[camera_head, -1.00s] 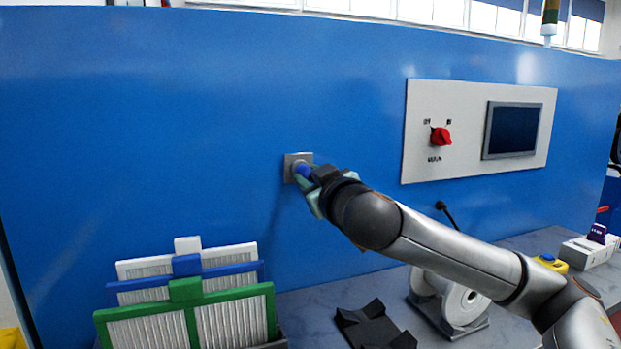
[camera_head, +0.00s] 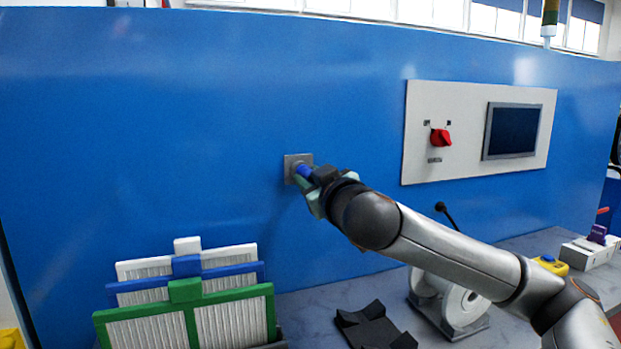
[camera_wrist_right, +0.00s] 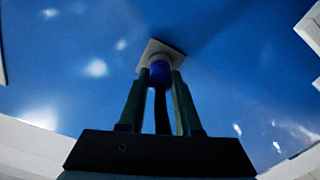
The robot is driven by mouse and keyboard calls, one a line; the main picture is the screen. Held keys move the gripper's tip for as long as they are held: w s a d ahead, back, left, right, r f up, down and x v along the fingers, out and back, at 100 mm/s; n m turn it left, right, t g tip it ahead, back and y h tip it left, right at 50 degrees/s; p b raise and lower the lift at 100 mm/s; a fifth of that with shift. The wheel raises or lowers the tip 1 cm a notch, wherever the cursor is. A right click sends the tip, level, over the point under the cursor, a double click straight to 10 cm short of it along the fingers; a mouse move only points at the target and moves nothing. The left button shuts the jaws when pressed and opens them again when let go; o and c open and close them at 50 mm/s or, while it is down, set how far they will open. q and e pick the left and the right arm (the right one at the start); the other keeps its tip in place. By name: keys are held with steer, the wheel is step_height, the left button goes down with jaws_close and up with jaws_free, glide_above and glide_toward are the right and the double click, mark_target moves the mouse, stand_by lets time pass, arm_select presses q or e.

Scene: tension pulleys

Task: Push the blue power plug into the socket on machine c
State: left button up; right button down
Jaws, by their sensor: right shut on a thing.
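The blue power plug (camera_head: 304,171) is at the grey square socket (camera_head: 291,161) on the blue machine wall. My right gripper (camera_head: 311,178) is shut on the plug, with its green fingers on either side of it. In the right wrist view the plug (camera_wrist_right: 159,72) sits between the fingertips (camera_wrist_right: 158,83), its front end against the socket plate (camera_wrist_right: 161,50). I cannot tell how deep the plug is in the socket. My left gripper is not in view.
A white panel (camera_head: 415,150) with a red rotary switch (camera_head: 440,138) and a dark screen (camera_head: 511,130) is on the wall at right. Filters with green (camera_head: 185,290) and blue handles stand at lower left. A black holder (camera_head: 374,328) and a white roll (camera_head: 460,303) lie below my arm.

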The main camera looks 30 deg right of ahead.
steer(key=shift+w+d, duration=0.1)
steer(key=shift+w, duration=0.4)
steer(key=c, duration=0.5)
jaws_free()
steer(key=v, duration=1.2)
steer(key=shift+s+b, duration=0.3)
steer(key=shift+b, duration=0.05)
